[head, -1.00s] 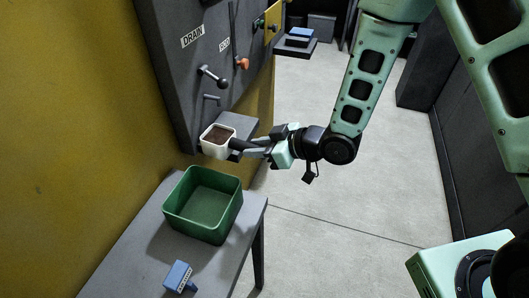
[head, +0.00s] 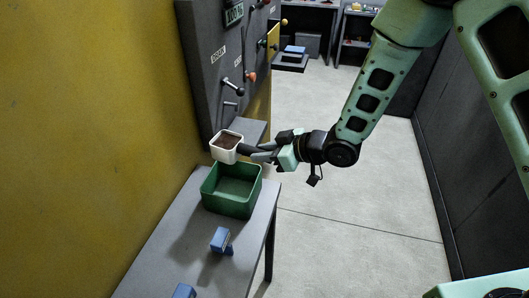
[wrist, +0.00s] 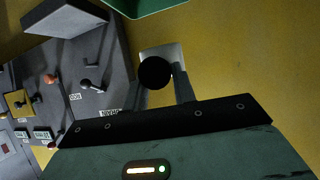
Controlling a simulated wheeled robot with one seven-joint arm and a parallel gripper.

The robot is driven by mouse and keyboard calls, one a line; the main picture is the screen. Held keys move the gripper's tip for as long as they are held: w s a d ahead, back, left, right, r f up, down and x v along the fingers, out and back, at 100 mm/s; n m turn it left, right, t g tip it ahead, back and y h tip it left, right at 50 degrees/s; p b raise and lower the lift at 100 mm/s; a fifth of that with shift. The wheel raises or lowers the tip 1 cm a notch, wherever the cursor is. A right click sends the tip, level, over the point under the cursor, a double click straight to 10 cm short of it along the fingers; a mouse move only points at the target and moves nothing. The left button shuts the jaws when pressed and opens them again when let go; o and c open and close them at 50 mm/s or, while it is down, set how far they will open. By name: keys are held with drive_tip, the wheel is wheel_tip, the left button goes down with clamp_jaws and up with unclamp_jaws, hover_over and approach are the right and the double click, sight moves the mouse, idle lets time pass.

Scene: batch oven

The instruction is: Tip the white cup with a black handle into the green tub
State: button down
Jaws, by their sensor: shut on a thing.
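The white cup (head: 225,155) is square and holds dark brown stuff. It looks about upright in the head view, above the far rim of the green tub. My gripper (head: 254,151) is shut on its black handle (head: 246,148), reaching from the right. In the wrist view the round end of the handle (wrist: 154,73) sits between the fingers, with the white cup (wrist: 171,54) behind it. The green tub (head: 231,203) stands open on the grey table, and its visible inside looks empty. Its edge also shows at the top of the wrist view (wrist: 140,6).
A dark panel (head: 216,75) with levers and labels, including DRAIN, stands behind the cup, with a grey ledge (head: 250,130) below. Blue blocks (head: 221,240) lie on the grey table (head: 175,245) in front of the tub. A yellow wall (head: 90,120) is at left. Open floor lies at right.

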wheel_tip(320, 180, down, 5)
drive_tip(key=b, duration=0.6)
drive_tip(key=shift+f, duration=0.15)
idle(0.3)
drive_tip(key=shift+n+t+h+b, duration=0.5)
drive_tip(key=shift+n+t+b, duration=0.45)
drive_tip(key=shift+b, duration=1.95)
drive_tip(key=shift+s+a+f+n+t+h+b, duration=0.15)
drive_tip(key=shift+n+t+b, duration=0.45)
drive_tip(key=shift+b, duration=1.45)
drive_tip(key=shift+w+d+f+n+t+h+b, duration=0.15)
drive_tip(key=shift+n+t+b, duration=0.4)
drive_tip(key=shift+b, duration=1.45)
drive_tip(key=shift+s+a+f+n+t+b, duration=0.1)
drive_tip(key=shift+f+n+t+b, duration=0.4)
drive_tip(key=shift+b, duration=1.4)
drive_tip(key=shift+d+r+n+t+b, duration=0.1)
drive_tip(key=shift+n+t+b, duration=0.15)
drive_tip(key=shift+n+b, duration=1.15)
drive_tip(key=shift+s+a+f+n+t+b, duration=0.1)
drive_tip(key=shift+f+t+b, duration=0.2)
drive_tip(key=shift+b, duration=2.1)
drive_tip(key=shift+n+t+b, duration=0.65)
drive_tip(key=shift+n+b, duration=0.25)
drive_tip(key=shift+b, duration=1.25)
